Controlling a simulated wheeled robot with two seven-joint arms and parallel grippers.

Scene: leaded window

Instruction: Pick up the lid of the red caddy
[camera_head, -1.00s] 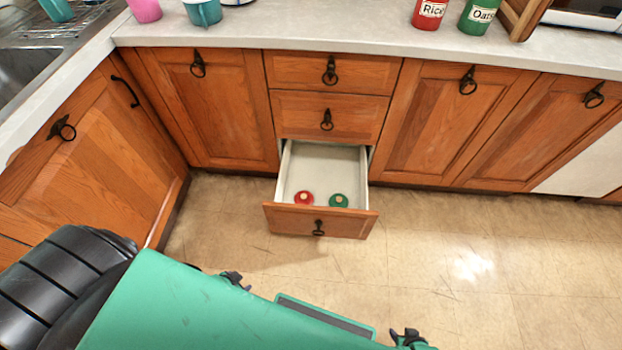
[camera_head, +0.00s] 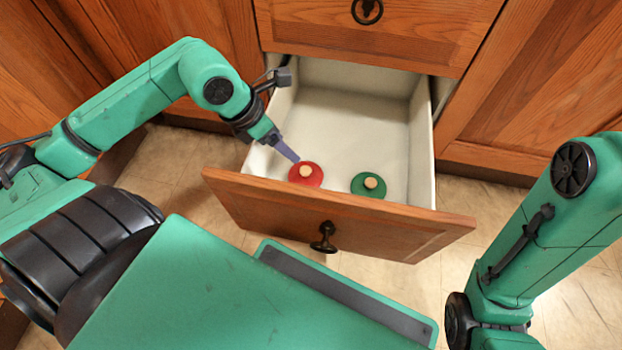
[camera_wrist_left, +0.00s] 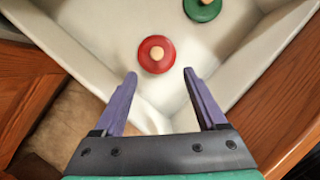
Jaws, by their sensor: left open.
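The red lid (camera_head: 306,174), round with a pale wooden knob, lies on the floor of the open drawer near its front panel. It also shows in the left wrist view (camera_wrist_left: 148,64), just beyond the fingertips. My left gripper (camera_head: 296,158) reaches down into the drawer at the lid's upper left in the head view. In the left wrist view its two purple fingers (camera_wrist_left: 160,75) are apart, with nothing between them. The red caddy itself is not in view. My right arm shows at the right, but its gripper is out of view.
A green lid (camera_head: 368,185) with a pale knob lies right of the red one in the drawer. The drawer's side walls and wooden front panel (camera_head: 270,215) stand around both lids. The back of the drawer floor (camera_head: 350,110) is bare. Cabinet doors flank the drawer.

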